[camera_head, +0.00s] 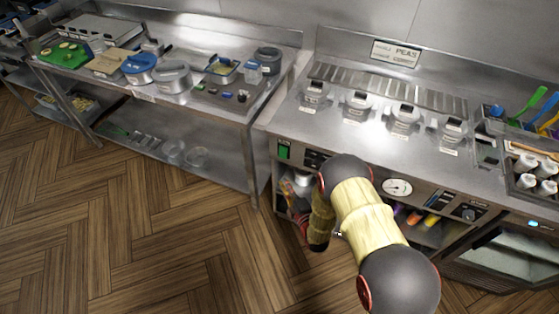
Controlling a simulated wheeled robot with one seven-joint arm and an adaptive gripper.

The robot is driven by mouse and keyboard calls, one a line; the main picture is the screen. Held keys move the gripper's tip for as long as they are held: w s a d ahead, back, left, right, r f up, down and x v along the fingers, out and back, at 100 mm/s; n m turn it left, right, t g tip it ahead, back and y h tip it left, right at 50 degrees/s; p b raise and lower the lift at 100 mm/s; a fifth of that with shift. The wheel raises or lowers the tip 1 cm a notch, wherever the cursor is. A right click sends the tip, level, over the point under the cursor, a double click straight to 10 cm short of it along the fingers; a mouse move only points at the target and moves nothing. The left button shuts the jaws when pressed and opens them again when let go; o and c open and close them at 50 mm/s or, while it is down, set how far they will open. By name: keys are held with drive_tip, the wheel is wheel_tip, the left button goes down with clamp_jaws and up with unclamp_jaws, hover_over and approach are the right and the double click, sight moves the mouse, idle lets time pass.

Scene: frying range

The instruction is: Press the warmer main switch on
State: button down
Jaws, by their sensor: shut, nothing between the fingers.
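The steel warmer counter (385,150) stands at the right. A green switch (284,150) sits at the left end of its front panel, likely the main switch; its on or off position is too small to tell. A dark control panel (314,159) is just right of it, partly covered by my arm. My arm bends in front of the counter, with its wrist below and right of the green switch and apart from it in the picture. My gripper cannot be made out; the arm appears to hide it.
A round dial (397,187) and a dark knob (468,213) are on the front panel. An open shelf below holds colored items. Several lidded containers stand on the counter. A steel table (190,100) with pans is at left. The wood floor (130,220) is clear.

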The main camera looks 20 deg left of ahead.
sight(283, 152)
drive_tip(key=shift+r+n, duration=0.25)
drive_tip(key=shift+n, duration=0.05)
drive_tip(key=shift+w, duration=0.1)
drive_tip(key=w+d+b+x, duration=0.1)
drive_tip(key=d+x, duration=0.1)
drive_tip(key=x, duration=1)
drive_tip(key=shift+w+a+f+b, duration=0.2)
drive_tip(key=shift+w+b, duration=0.2)
drive_tip(key=shift+w, duration=0.25)
